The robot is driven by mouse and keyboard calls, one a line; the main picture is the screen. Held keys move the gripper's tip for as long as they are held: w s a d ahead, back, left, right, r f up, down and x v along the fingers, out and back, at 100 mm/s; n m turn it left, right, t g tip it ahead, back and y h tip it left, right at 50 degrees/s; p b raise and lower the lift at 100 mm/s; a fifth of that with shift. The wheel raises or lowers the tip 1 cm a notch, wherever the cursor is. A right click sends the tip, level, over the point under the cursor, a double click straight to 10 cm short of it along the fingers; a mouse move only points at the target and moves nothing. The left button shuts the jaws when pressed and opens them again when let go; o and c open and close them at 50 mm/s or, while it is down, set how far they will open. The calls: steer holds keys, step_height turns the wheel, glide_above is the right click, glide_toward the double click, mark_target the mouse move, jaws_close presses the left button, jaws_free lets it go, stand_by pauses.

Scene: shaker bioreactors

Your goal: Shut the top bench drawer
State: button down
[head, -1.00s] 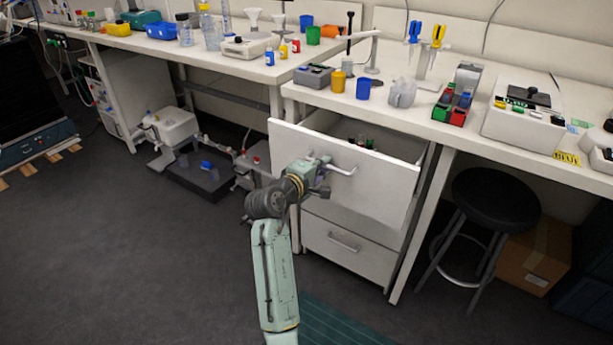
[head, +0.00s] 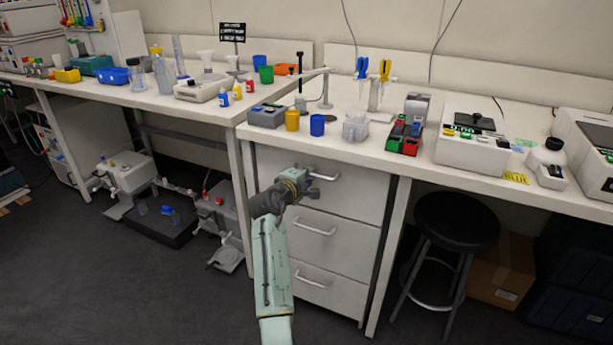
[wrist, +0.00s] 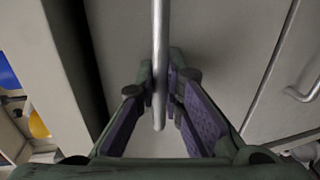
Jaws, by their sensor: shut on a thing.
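The top bench drawer (head: 355,189) is a white front under the worktop, and it sits flush with the drawer fronts below it. Its bar handle (head: 322,175) is at my gripper (head: 311,183). In the wrist view the metal handle (wrist: 160,60) runs between the two fingers of my gripper (wrist: 161,88), which are closed around it. The drawer's inside is hidden behind its front.
Two more closed drawers with bar handles (head: 314,231) are below. A black stool (head: 456,222) and a cardboard box (head: 500,270) stand to the right. Small lab items cover the worktop, including a blue cup (head: 317,125) near its front edge.

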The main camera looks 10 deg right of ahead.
steer(key=shift+w+r, duration=0.15)
steer(key=shift+r, duration=0.1)
steer(key=c, duration=2.1)
jaws_free()
steer(key=shift+d, duration=0.1)
steer(key=shift+c, duration=0.2)
steer(key=o, duration=0.5)
steer(key=shift+f, duration=0.2)
steer(key=shift+c, duration=0.2)
steer(key=v, duration=1.2)
